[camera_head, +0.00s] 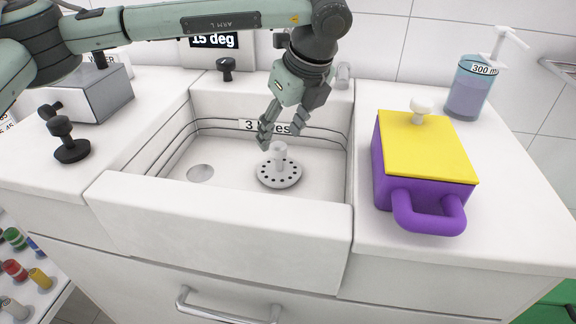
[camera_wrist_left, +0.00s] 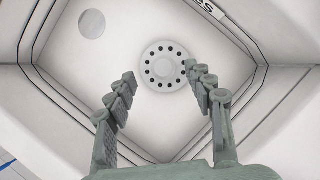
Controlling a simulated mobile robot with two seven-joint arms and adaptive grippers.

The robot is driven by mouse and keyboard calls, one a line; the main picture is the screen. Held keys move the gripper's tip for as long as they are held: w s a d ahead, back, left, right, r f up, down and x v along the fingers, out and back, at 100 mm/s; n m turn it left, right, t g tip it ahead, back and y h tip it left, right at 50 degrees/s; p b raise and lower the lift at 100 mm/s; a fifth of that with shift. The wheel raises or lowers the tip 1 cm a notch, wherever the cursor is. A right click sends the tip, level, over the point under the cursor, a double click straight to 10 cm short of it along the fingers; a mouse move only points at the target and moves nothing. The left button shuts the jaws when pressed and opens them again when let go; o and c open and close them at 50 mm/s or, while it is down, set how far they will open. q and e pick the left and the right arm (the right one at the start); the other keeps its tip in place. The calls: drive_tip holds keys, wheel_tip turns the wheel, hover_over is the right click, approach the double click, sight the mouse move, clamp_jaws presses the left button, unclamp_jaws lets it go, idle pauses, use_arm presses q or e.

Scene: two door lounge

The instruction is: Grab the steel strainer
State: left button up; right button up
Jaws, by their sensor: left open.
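The steel strainer (camera_head: 279,174) is a light grey disc with a ring of dark holes and an upright knob. It lies on the floor of the white sink (camera_head: 222,228). In the left wrist view the strainer (camera_wrist_left: 165,66) shows from above, beyond the fingertips. My left gripper (camera_head: 270,138) reaches down into the sink, just above and behind the strainer's knob. Its two fingers (camera_wrist_left: 158,85) are spread apart with nothing between them. In the head view I cannot tell whether a finger touches the knob. My right gripper does not show.
A drain hole (camera_head: 201,173) lies left of the strainer. A purple box with a yellow lid (camera_head: 424,150) and a soap dispenser (camera_head: 468,88) stand on the right counter. A grey box (camera_head: 95,93) and a dark knobbed stopper (camera_head: 70,146) are on the left. Sink walls surround the gripper.

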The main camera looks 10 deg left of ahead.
sight(279, 145)
use_arm(q)
drive_tip(key=x, duration=0.3)
drive_tip(key=p+x, duration=0.1)
drive_tip(key=x, duration=0.1)
drive_tip(key=shift+d+f, duration=0.2)
drive_tip(key=shift+f, duration=0.25)
clamp_jaws()
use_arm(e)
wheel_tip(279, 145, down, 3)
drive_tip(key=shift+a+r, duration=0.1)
use_arm(q)
drive_tip(key=shift+r, duration=0.15)
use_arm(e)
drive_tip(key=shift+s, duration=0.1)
